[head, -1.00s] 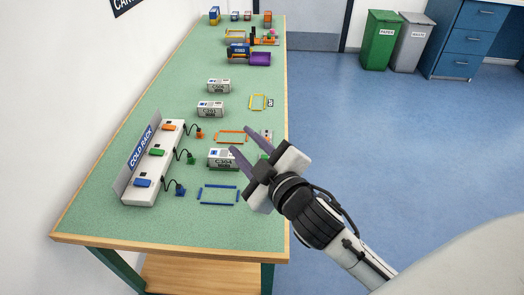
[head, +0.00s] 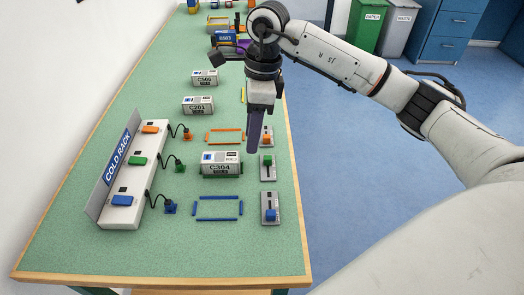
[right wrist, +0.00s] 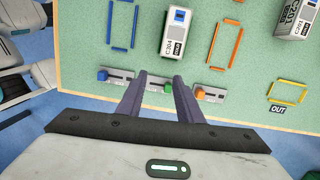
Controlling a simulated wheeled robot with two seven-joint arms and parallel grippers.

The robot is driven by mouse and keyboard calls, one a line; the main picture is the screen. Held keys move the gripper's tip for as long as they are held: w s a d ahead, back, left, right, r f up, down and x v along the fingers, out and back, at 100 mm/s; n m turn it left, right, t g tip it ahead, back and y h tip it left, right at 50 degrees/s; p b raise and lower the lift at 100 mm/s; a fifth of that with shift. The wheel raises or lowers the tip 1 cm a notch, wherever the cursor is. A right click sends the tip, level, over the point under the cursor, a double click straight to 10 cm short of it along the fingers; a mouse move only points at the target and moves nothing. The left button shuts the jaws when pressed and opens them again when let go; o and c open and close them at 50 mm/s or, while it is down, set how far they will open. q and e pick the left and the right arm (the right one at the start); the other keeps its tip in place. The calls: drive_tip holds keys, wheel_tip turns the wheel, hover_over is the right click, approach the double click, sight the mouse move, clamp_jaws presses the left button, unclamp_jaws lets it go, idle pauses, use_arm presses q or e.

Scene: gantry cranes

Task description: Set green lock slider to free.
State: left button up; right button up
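The green lock slider (head: 267,160) is a small green knob on a grey plate (head: 268,175) at the table's right edge. In the head view it sits toward the plate's far end; the plate's markings are too small to read. My right gripper (head: 254,146) points down just beyond and left of it. In the right wrist view the green slider (right wrist: 166,87) shows in the gap between the two open purple fingers (right wrist: 161,78). The fingers are apart and hold nothing; their height above the knob is hard to tell. My left gripper is out of view.
A blue slider (head: 271,215) and an orange slider (head: 267,139) stand on similar plates on either side. Container C304 (head: 221,164) is left of the green one. The cold rack (head: 123,212) with cables is farther left. Open floor lies right of the table.

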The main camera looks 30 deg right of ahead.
drive_tip(key=h, duration=0.2)
hover_over(268, 157)
drive_tip(key=shift+m, duration=0.3)
wheel_tip(268, 157, down, 9)
drive_tip(key=shift+f, duration=0.15)
clamp_jaws()
